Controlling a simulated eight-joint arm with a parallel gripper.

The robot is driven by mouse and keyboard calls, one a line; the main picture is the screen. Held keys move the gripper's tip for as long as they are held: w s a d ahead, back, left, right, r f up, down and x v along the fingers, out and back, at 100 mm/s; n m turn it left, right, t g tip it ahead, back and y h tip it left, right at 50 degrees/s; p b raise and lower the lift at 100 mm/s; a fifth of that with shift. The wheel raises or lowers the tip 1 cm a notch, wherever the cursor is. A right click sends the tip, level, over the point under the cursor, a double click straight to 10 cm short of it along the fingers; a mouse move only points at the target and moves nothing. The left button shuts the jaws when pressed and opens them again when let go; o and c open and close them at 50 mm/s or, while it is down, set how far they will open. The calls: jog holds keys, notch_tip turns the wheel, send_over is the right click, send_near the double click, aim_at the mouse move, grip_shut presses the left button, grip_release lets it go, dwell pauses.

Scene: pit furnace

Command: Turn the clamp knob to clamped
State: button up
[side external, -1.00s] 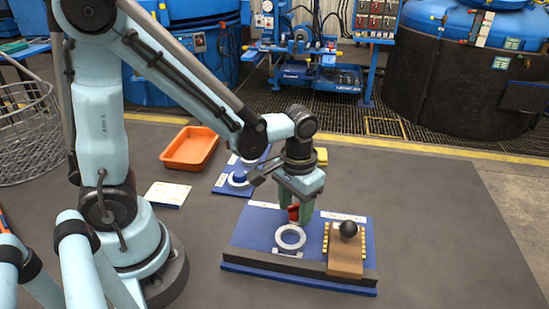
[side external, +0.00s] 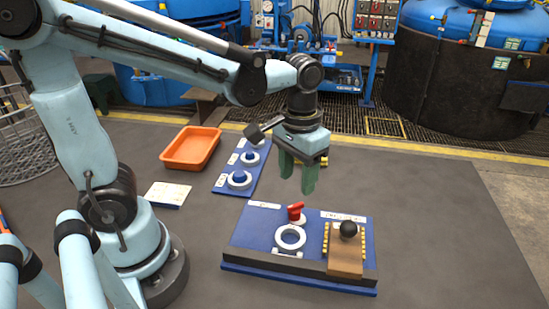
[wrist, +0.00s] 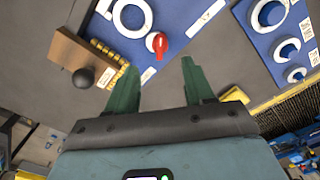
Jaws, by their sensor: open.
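The red clamp knob (side external: 296,211) stands on the blue fixture board (side external: 250,228), behind a white ring (side external: 290,237). In the wrist view the red knob (wrist: 160,46) shows on a white round base, ahead of and between the fingertips. My gripper (side external: 298,187) hangs above and behind the knob, pointing down, with its green fingers apart and nothing between them. It also shows in the wrist view (wrist: 160,68). The knob is clear of both fingers. Label text near the knob is too small to read.
A brown block with a black ball (side external: 348,229) stands on the board's right side. A second blue board with round parts (side external: 221,186), an orange tray (side external: 172,160) and a white card (side external: 167,194) lie left of my gripper. The mat to the right is clear.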

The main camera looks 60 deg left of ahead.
aim_at(296, 205)
jog(key=shift+r, duration=1.75)
jog(key=shift+f+n, duration=1)
jog(key=shift+f, duration=0.95)
jog(key=shift+f+n, duration=1)
jog(key=shift+f, duration=0.95)
jog(key=shift+f+n, duration=1)
jog(key=shift+f, duration=0.95)
jog(key=c, duration=0.8)
